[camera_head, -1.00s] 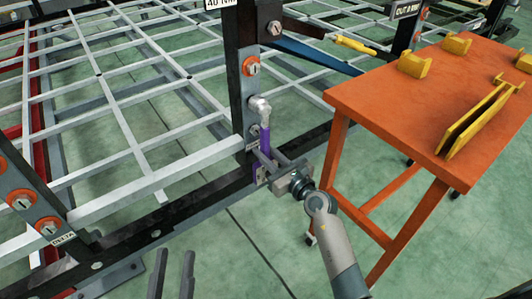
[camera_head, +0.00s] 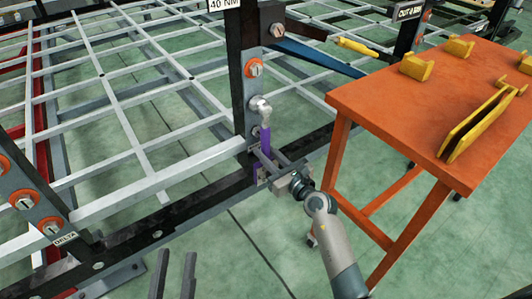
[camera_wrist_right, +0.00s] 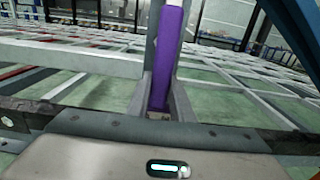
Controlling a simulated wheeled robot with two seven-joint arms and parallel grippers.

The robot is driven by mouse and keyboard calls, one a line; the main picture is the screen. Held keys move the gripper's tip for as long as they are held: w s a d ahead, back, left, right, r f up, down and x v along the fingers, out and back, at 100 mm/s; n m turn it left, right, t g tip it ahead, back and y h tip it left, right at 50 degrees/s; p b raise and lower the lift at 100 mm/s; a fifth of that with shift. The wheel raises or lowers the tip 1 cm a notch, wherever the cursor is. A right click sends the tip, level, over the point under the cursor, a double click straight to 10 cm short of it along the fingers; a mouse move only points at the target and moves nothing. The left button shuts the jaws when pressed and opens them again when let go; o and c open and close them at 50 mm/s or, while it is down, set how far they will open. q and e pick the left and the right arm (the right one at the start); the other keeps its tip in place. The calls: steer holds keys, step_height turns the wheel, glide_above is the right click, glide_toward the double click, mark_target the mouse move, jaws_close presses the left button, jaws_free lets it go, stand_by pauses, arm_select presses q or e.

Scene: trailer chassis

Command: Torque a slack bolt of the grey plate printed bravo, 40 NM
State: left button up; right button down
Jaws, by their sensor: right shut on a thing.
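A wrench with a purple handle (camera_head: 265,139) stands nearly upright, its silver head (camera_head: 260,105) at a bolt position on the grey plate (camera_head: 254,88) on the black post. My right gripper (camera_head: 268,165) is shut on the lower handle. The purple handle also shows between the fingers in the right wrist view (camera_wrist_right: 168,60). The head hides the bolt beneath it. Above it on the plate is a bolt with an orange ring (camera_head: 256,67). A "40 NM" sign (camera_head: 224,4) is at the top; the plate's small label is unreadable. My left gripper (camera_head: 172,275) is empty, fingers apart, at the bottom edge.
An orange table (camera_head: 370,95) with yellow holders (camera_head: 417,66) stands at the right. A plate marked DELTA (camera_head: 45,218) with orange-ringed bolts is at the left. The chassis rail (camera_head: 190,212) runs below the post. The green floor in front is clear.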

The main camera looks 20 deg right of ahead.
steer(key=c, duration=2.3)
jaws_free()
steer(key=shift+r, duration=0.15)
jaws_close()
steer(key=shift+a, duration=0.1)
steer(key=shift+s+a+r+m+p, duration=0.15)
steer(key=shift+s+a+m+p, duration=0.15)
steer(key=shift+a+m+p, duration=0.6)
steer(key=shift+s+a+p, duration=0.1)
steer(key=shift+a+p, duration=0.1)
steer(key=shift+p, duration=0.35)
